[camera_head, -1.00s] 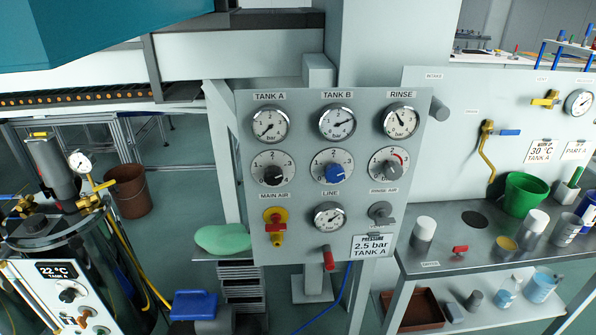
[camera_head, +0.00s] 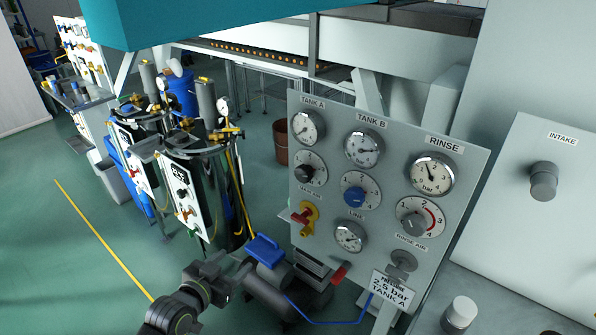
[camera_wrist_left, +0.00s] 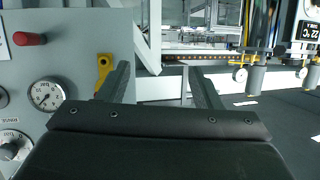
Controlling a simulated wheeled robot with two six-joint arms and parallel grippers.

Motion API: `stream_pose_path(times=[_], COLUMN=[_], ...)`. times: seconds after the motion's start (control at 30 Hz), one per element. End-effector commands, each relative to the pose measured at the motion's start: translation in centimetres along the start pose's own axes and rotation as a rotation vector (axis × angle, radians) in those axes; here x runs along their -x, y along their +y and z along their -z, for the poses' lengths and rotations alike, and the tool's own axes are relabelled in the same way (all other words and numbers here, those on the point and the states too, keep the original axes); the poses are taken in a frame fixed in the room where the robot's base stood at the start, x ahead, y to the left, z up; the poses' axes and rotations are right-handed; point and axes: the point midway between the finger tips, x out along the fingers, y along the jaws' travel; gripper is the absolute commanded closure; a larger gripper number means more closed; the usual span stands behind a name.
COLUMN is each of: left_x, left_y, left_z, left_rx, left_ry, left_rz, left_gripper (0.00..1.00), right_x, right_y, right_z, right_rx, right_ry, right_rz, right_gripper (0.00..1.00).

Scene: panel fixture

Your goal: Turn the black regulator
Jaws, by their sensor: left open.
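The black regulator (camera_head: 305,172) is a dark knob on a white dial at the left of the panel (camera_head: 440,275) in the head view, under the TANK A gauge (camera_head: 309,128). My left gripper (camera_head: 238,270) is low and left of the panel, apart from the knob and small in the picture. In the left wrist view, upside down, its two fingers (camera_wrist_left: 162,85) are spread with nothing between them. A dial with a knob (camera_wrist_left: 10,148) is cut by that view's left edge; I cannot tell which one it is. My right gripper is out of view.
The blue regulator (camera_head: 354,197) and grey regulator (camera_head: 414,223) sit beside the black one. A red-and-yellow valve (camera_head: 305,217) and a red handle (camera_head: 339,273) stick out below. A blue-topped pump (camera_head: 265,250) is near my arm. Green floor is clear at left.

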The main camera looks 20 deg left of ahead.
Motion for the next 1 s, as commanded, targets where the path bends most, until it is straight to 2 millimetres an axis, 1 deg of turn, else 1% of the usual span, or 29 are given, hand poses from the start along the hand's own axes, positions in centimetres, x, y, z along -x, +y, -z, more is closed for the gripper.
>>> stream_pose_path(times=[0.03,0.07,0.1,0.2,0.3,0.4,0.43,0.5,0.57,0.67,0.77,1.0], left_x=[1.2,1.9,2.9,5.3,7.3,8.6,8.8,8.9,8.6,7.4,5.8,1.0], left_y=[0.8,1.3,2.0,3.6,4.9,5.7,5.9,6.1,6.2,6.4,6.8,7.9], left_z=[4.1,6.0,8.4,13.1,16.2,17.9,18.2,18.7,18.9,19.3,20.0,21.7], left_rx=[-0.02,-0.032,-0.046,-0.077,-0.102,-0.118,-0.12,-0.122,-0.122,-0.119,-0.118,-0.118], left_ry=[0.064,0.099,0.141,0.229,0.29,0.326,0.333,0.342,0.345,0.346,0.346,0.344], left_rz=[-0.029,-0.045,-0.067,-0.116,-0.154,-0.175,-0.179,-0.184,-0.185,-0.184,-0.185,-0.187], left_gripper=[0.41,0.41,0.41,0.41,0.41,0.41,0.41,0.41,0.41,0.41,0.41,0.41], right_x=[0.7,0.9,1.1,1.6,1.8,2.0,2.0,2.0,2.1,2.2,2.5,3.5], right_y=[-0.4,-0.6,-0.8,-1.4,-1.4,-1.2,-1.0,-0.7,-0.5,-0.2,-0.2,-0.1], right_z=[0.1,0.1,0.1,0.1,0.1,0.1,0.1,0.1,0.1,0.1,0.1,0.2], right_rx=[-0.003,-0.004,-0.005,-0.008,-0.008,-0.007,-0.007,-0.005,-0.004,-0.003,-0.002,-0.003], right_ry=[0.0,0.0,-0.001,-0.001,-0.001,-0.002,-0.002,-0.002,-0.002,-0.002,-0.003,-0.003], right_rz=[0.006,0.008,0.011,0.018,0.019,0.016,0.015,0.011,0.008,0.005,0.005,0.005], right_gripper=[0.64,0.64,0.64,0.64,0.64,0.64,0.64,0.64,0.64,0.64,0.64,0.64])
